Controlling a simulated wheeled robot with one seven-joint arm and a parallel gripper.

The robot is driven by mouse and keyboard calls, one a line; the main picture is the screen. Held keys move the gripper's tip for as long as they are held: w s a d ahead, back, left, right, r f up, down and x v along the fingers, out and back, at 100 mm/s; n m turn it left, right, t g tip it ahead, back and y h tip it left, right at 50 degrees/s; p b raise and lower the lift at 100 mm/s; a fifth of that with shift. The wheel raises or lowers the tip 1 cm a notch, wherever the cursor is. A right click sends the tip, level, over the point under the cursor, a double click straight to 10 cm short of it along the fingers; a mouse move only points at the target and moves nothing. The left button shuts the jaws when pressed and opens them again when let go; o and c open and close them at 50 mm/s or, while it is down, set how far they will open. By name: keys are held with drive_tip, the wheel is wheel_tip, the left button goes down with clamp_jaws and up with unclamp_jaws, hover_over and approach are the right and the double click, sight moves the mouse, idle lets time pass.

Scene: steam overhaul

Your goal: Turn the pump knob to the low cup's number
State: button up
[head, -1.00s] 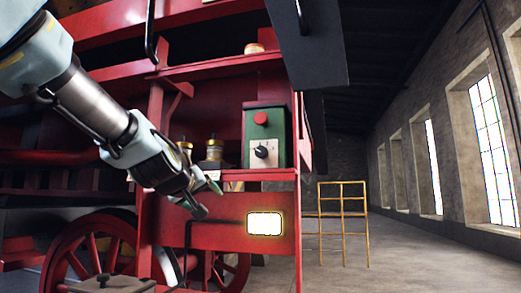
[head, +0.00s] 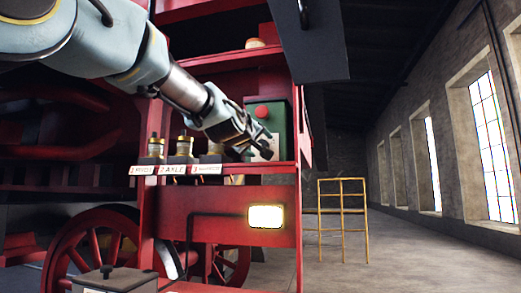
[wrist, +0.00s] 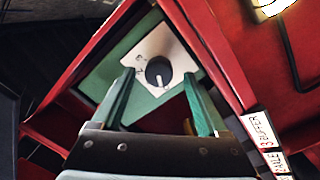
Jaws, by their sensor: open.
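The green pump box (head: 281,119) stands on the red shelf with a red button (head: 263,111) on its front. Its black knob (wrist: 158,72) sits on a white dial plate (wrist: 177,49) in the wrist view; the dial's small marks are too blurred to read. My gripper (head: 262,146) is open in front of the box, and it hides the knob in the head view. In the wrist view its green fingers (wrist: 162,98) point at the knob, apart from each other. Cup one (head: 155,147), cup two (head: 184,146) and cup three (head: 215,149) stand left of the box. Their fill levels are unclear.
Labels mark the cups; the middle one (head: 173,169) reads 2 AXLE, and the right one (wrist: 261,131) seems to read 3 BUFFER. A lit lamp (head: 266,217) is below the shelf. A dark panel (head: 310,45) hangs above right. A yellow railing (head: 343,180) stands farther back.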

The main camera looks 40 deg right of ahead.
drive_tip(key=shift+x, duration=0.85)
drive_tip(key=shift+r, duration=0.1)
clamp_jaws()
